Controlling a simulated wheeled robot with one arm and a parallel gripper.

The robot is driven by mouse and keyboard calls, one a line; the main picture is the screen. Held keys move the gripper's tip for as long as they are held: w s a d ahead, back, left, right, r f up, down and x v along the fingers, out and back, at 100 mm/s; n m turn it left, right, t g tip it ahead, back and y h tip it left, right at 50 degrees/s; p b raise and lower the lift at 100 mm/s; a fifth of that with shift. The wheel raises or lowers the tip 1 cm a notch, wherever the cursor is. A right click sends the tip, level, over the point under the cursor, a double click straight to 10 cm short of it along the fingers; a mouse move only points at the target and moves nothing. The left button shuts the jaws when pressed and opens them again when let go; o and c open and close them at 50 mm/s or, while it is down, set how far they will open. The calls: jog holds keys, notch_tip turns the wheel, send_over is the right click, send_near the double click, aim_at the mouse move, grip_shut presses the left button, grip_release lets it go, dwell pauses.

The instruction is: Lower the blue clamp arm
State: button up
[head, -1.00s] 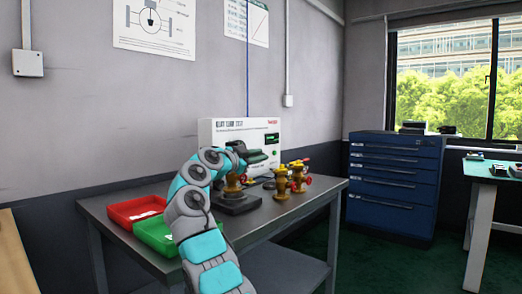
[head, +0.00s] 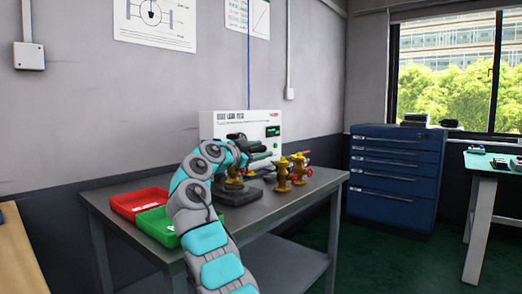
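My gripper (head: 258,150) is small and dark at the end of my grey and teal arm, in front of the white test unit (head: 225,124). Its fingers are too small and overlapped to tell whether they are open or shut. Below it, a brass valve (head: 234,178) stands on a dark fixture base (head: 240,196), partly hidden by my arm. I cannot make out the blue clamp arm clearly; the wrist covers most of the fixture's upper part.
Brass valves with red handles (head: 299,168) stand right of the fixture on the grey bench (head: 262,214). A red tray (head: 139,203) and a green tray (head: 155,227) lie at left. A blue drawer cabinet (head: 394,180) stands to the right, near a green-topped table (head: 492,168).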

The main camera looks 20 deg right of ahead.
jog(key=shift+w+a+f, duration=0.4)
jog(key=shift+f, duration=0.25)
jog(key=r+b+v, duration=0.1)
jog(key=v, duration=0.7)
jog(key=shift+s+b, duration=0.25)
jog(key=shift+b, duration=0.1)
jog(key=shift+d, duration=0.2)
